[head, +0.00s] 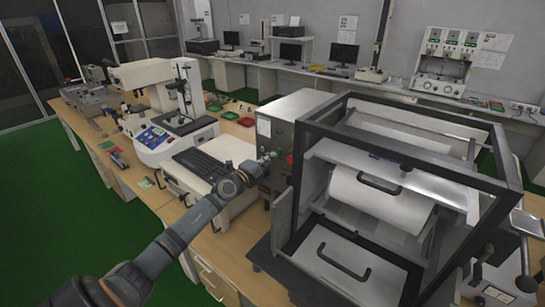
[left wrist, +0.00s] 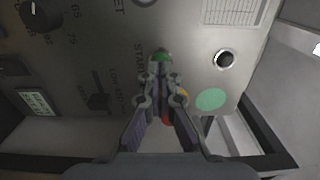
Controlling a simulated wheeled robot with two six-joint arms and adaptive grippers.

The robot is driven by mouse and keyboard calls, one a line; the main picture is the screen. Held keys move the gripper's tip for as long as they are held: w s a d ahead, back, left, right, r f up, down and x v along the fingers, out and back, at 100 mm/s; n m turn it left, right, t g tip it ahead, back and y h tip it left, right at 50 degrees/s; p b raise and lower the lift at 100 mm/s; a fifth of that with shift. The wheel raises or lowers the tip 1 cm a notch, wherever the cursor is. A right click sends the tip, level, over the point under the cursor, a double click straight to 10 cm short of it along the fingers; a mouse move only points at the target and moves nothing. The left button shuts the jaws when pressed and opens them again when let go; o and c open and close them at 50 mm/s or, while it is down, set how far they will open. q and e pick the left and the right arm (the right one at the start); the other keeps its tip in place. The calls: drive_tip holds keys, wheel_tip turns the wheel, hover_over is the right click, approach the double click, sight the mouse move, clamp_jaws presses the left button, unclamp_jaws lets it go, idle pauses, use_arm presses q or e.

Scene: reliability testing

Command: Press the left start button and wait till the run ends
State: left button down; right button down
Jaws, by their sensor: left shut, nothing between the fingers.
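A grey control panel (head: 274,150) is on the left side of the large machine with an open black frame (head: 340,115). My left gripper (head: 268,158) is at this panel, shut and empty. In the left wrist view its closed fingertips (left wrist: 160,66) are right at a green button (left wrist: 161,54) beside the printed word START. The fingertips partly cover the button, so I cannot tell whether it is pushed in. A red button (left wrist: 167,120) shows partly behind the fingers. I cannot make out my right gripper.
The panel also carries a black knob (left wrist: 40,14), a silver round fitting (left wrist: 225,60) and a pale green disc (left wrist: 210,99). A keyboard (head: 205,163) and a white instrument (head: 165,110) stand on the bench to the left. Green floor (head: 50,190) lies clear at far left.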

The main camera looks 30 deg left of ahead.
use_arm(q)
drive_tip(key=shift+w, duration=0.7)
